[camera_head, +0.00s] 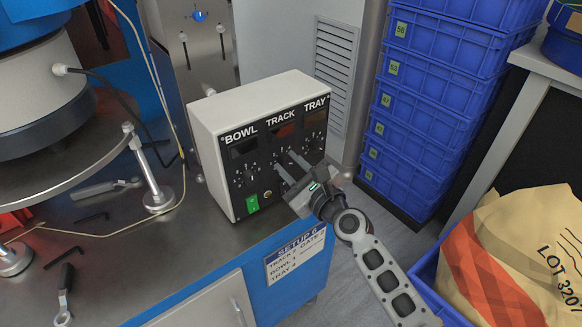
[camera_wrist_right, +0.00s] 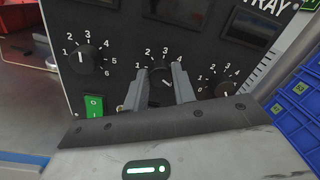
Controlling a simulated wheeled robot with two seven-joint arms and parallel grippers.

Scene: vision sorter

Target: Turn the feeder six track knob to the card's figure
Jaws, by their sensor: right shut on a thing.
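The white control box (camera_head: 212,125) has a black front panel marked BOWL, TRACK and TRAY. The black track knob (camera_wrist_right: 160,76) is in the middle of the panel in the right wrist view. My right gripper (camera_head: 285,163) is shut on this knob, one finger on each side, and the fingers hide part of it and its dial. In the right wrist view its fingertips (camera_wrist_right: 162,80) flank the knob. A white mark shows at the knob's lower right. The setup card (camera_head: 297,254) on the blue cabinet reads SETUP 6; its track figure is too small to read surely. My left gripper is out of view.
The bowl knob (camera_wrist_right: 89,59) and tray knob (camera_wrist_right: 224,89) sit close on either side. A green switch (camera_head: 252,204) is below the bowl knob. Blue crates (camera_head: 425,130) are stacked to the right. A paper sack (camera_head: 520,250) stands at the lower right.

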